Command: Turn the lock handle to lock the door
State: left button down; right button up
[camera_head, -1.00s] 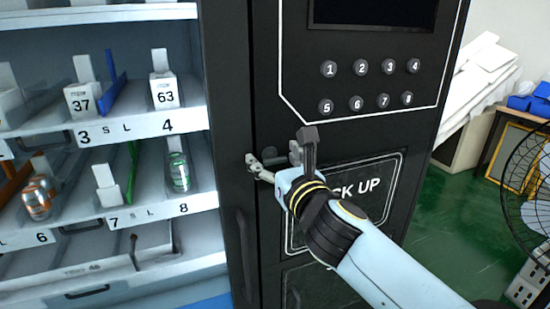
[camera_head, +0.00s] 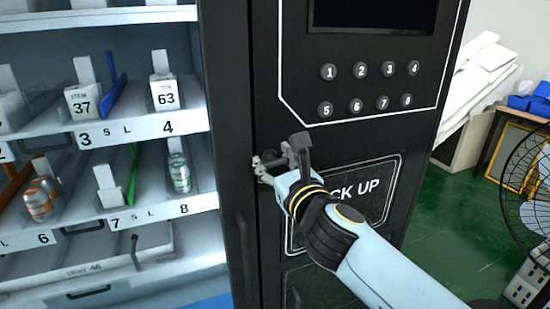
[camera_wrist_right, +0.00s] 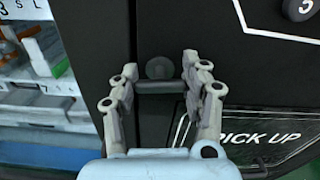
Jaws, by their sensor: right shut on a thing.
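The lock handle (camera_wrist_right: 160,87) is a dark horizontal bar with a round knob (camera_wrist_right: 160,68) just above it, on the black front of the vending machine. In the head view the handle (camera_head: 272,161) is small and partly hidden by my fingers. My right gripper (camera_head: 274,163) is shut on the handle, with one finger at each end of the bar; it also shows in the right wrist view (camera_wrist_right: 161,90). The bar lies about level. The black door edge (camera_head: 228,120) runs upright just left of the handle. My left gripper is not in view.
Shelves (camera_head: 185,122) with bottles and number cards are at the left. A numbered keypad (camera_head: 368,88) is above right of my gripper, and the PICK UP flap (camera_head: 380,170) is partly behind my right arm. A fan (camera_head: 525,180) stands at the far right.

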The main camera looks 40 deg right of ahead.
jog(key=n+p, duration=0.2)
jog(key=n, duration=0.1)
jog(key=shift+a+n, duration=0.1)
jog(key=shift+n, duration=0.2)
jog(key=n+p, duration=0.2)
jog(key=n, duration=0.2)
jog(key=shift+n, duration=0.3)
jog(key=n+p, duration=0.2)
jog(key=n, duration=0.3)
jog(key=shift+a+f+p, duration=0.1)
jog(key=shift+p, duration=0.2)
jog(key=shift+f+n+p, duration=0.1)
jog(key=shift+n+p, duration=0.55)
jog(key=shift+n, duration=0.95)
jog(key=shift+f+n, duration=0.1)
jog(key=shift+n, duration=0.2)
jog(key=o, duration=1.2)
jog(key=v, duration=1.2)
